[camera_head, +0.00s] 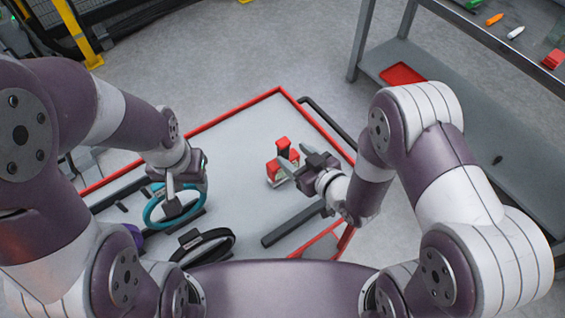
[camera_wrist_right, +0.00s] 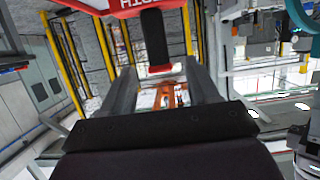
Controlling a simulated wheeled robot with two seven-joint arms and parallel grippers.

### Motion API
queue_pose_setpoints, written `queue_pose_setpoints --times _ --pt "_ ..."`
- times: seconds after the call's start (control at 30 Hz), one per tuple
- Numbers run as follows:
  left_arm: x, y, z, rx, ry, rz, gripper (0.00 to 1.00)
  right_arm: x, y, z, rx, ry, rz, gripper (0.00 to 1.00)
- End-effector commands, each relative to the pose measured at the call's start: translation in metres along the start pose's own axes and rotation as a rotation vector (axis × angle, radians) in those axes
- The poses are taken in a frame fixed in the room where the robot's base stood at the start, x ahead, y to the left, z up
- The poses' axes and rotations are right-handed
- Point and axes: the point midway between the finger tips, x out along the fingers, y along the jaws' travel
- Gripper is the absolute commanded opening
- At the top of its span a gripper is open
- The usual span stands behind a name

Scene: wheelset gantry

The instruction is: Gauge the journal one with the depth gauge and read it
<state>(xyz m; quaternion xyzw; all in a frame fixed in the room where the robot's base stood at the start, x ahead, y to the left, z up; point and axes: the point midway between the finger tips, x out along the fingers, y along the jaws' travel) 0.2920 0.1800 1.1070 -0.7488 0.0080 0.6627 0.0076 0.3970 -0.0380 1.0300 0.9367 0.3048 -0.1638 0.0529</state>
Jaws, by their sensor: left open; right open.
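A small red and black device (camera_head: 283,145), which looks like the depth gauge, stands on the grey table in the head view. In the right wrist view its red body with white lettering (camera_wrist_right: 122,5) is at the top, and a black part (camera_wrist_right: 155,40) shows between my fingers. My right gripper (camera_head: 286,174) is open at the device; I cannot tell whether the fingers touch it. It also shows in the right wrist view (camera_wrist_right: 163,85). My left gripper (camera_head: 178,203) is open over a teal ring (camera_head: 150,212), with contact unclear. I cannot make out which part is journal one.
A black ring (camera_head: 229,243) lies in front of the teal ring. A dark bar (camera_head: 290,224) lies on the red-edged table (camera_head: 238,135), whose middle is clear. A grey bench (camera_head: 480,45) with small coloured items and a red tray (camera_head: 402,73) on its lower shelf stands right.

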Motion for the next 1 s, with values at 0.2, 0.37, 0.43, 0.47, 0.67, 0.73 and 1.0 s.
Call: queue_pose_setpoints --times 0.2,0.37,0.43,0.47,0.67,0.73,1.0 --pt "-0.01 0.0 -0.001 0.0 0.0 0.0 0.43 0.032 0.001 0.003 0.0 -0.001 -0.001 0.6" --pt "-0.012 0.0 -0.002 0.0 0.0 0.0 0.43 0.056 0.002 0.005 0.0 0.001 0.0 0.6" --pt "-0.012 0.0 -0.002 0.0 0.0 0.0 0.43 0.058 0.002 0.006 0.0 0.0 0.001 0.6" --pt "-0.012 0.0 -0.002 0.0 0.0 0.0 0.43 0.058 0.002 0.006 0.0 0.0 0.001 0.6" --pt "-0.012 0.0 -0.001 0.0 0.0 0.0 0.43 0.058 0.002 0.006 0.0 0.0 0.001 0.37" --pt "-0.012 0.0 -0.001 0.0 0.0 0.0 0.43 0.058 0.002 0.006 0.0 0.0 0.001 0.14" --pt "-0.012 0.0 -0.001 0.0 0.0 0.0 0.43 0.058 0.002 0.005 -0.001 0.003 0.001 0.0"
